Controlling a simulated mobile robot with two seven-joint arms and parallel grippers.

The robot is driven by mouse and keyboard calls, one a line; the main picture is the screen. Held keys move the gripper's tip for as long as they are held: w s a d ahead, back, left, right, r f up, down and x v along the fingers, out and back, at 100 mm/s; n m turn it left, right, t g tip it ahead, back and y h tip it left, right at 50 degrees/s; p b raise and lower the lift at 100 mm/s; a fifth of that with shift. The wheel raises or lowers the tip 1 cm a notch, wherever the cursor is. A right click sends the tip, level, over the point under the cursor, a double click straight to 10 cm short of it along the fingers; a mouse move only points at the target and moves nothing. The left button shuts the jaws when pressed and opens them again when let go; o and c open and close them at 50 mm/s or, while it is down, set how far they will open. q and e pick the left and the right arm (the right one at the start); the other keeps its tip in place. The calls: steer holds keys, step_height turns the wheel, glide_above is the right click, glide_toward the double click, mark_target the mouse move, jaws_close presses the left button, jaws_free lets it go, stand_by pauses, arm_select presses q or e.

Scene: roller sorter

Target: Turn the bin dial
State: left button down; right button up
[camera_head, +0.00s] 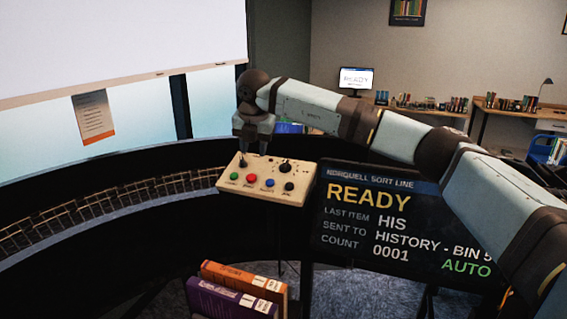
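A cream control box (262,195) stands in the middle of the view. On its top are a large black round knob (285,169) at the back right and a small dark switch or lever (243,163) at the back left. Which one is the bin dial is not labelled legibly; the large knob looks most like a dial. My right gripper (255,153) points down at the back edge of the box, left of the large knob. Its fingers look apart, with nothing seen between them. My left gripper is not in view.
Green, red, blue and black buttons (251,178) line the box front. A screen (400,220) beside it reads READY, HISTORY - BIN 5, AUTO. A curved roller track (110,200) runs left. Orange (245,282) and purple (225,300) books stand in front, below.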

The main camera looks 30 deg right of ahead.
mark_target(284, 164)
steer(key=d+r+m+h, duration=0.2)
steer(key=d+r, duration=0.3)
steer(key=d, duration=0.1)
steer(key=shift+g, duration=0.3)
steer(key=p+x, duration=0.1)
steer(key=x, duration=0.3)
steer(key=p+x, duration=0.1)
steer(key=x, duration=0.3)
steer(key=p+x, duration=0.1)
steer(key=x, duration=0.3)
steer(key=shift+w+d+f+p, duration=0.1)
steer(key=shift+d+f+p, duration=0.1)
steer(key=shift+d+p, duration=0.2)
steer(key=shift+w+d+f, duration=0.1)
steer(key=shift+d+f, duration=0.05)
steer(key=shift+f, duration=0.5)
jaws_close()
